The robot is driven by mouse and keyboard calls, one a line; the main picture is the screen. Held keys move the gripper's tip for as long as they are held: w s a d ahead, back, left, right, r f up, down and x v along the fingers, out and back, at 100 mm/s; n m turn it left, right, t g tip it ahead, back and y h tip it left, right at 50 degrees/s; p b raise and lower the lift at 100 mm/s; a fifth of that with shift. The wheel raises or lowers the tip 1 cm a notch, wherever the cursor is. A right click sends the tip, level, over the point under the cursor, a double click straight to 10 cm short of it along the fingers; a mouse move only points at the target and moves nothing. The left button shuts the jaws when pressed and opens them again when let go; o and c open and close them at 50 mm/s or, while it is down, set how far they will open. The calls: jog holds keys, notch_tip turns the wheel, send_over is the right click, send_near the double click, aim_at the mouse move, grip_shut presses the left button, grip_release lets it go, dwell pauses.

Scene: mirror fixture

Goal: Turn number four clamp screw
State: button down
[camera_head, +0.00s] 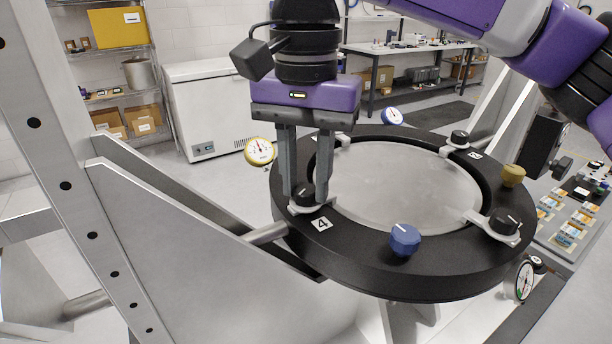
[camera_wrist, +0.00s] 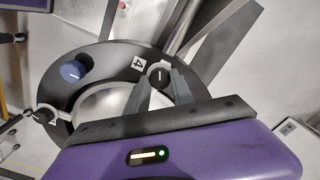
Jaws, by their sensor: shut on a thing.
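The number four clamp screw (camera_head: 304,191) is a black knob with a white line on its top, on a silver clamp beside the label "4" (camera_head: 321,224). It sits at the front left of the black ring (camera_head: 345,262) around the round mirror (camera_head: 400,185). My gripper (camera_head: 308,196) points down from above, its two grey fingers on either side of this knob and shut on it. The knob also shows between the fingertips in the wrist view (camera_wrist: 159,77), its white line running roughly along the picture's height. The left finger hides part of the clamp in the head view.
A blue knob (camera_head: 404,240) and a brass knob (camera_head: 513,175) stand up from the ring. Other black clamp screws sit at the right (camera_head: 503,221) and back right (camera_head: 459,138). A dial gauge (camera_head: 259,151) is just left of my fingers. A grey metal frame (camera_head: 180,220) rises at the left.

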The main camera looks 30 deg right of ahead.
aim_at(306, 188)
jog(key=shift+r, duration=0.1)
jog(key=c, duration=1.1)
grip_release()
notch_tip(306, 188, up, 8)
jog(key=shift+f, duration=0.15)
